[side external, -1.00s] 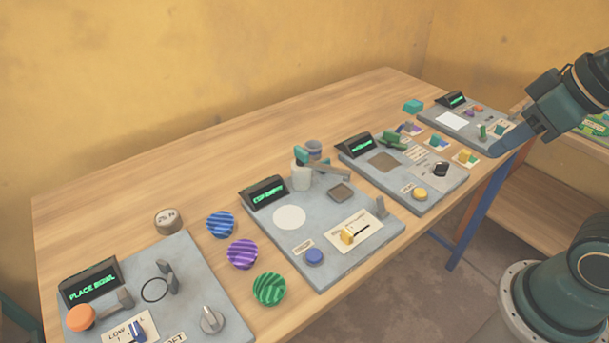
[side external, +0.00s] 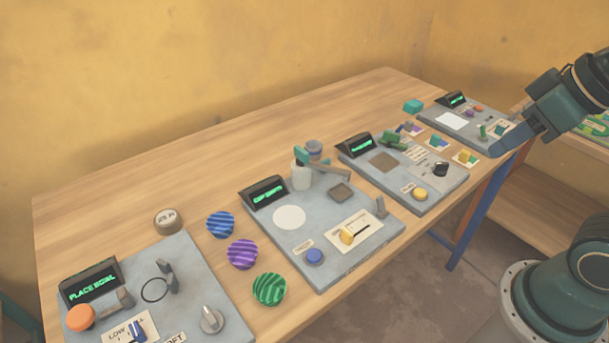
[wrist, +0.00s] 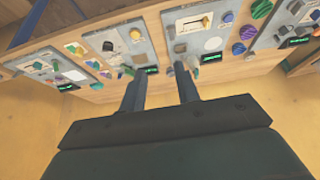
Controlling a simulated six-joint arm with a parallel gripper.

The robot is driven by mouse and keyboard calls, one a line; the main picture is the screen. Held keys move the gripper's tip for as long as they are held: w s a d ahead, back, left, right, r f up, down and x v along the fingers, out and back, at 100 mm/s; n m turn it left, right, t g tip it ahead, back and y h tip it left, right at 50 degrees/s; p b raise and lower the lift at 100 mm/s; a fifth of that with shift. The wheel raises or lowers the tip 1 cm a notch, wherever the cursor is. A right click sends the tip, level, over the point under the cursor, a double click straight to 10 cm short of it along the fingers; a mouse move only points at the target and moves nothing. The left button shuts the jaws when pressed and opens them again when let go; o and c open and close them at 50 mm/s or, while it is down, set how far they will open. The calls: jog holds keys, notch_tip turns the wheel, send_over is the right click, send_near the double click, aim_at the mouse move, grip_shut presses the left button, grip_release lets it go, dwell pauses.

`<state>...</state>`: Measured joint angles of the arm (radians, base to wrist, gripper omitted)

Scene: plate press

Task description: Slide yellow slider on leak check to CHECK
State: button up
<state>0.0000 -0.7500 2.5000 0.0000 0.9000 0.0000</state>
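The yellow slider (side external: 347,236) sits at the left end of its slot on a cream label plate, on the middle grey panel (side external: 330,262). That panel also has a blue button, a white disc and a lit green display. The slider also shows small in the wrist view (wrist: 206,21); its label text is too small to read. My gripper (wrist: 160,88) has its two fingers apart with nothing between them. It is well away from the slider. In the side view my gripper (side external: 507,140) is at the right, by the far panel.
Striped blue (side external: 221,224), purple (side external: 242,253) and green (side external: 269,288) round pieces lie left of the middle panel. A white bottle (side external: 301,176) and a lever fixture stand at its back. Other grey panels (side external: 222,292) stand either side.

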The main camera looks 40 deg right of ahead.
jog(key=shift+o, duration=0.3)
jog(key=g, duration=0.6)
send_over(348, 231)
notch_tip(348, 231, down, 10)
jog(key=shift+r, duration=0.1)
jog(key=shift+f, duration=6.9)
jog(key=shift+c, duration=0.4)
grip_shut()
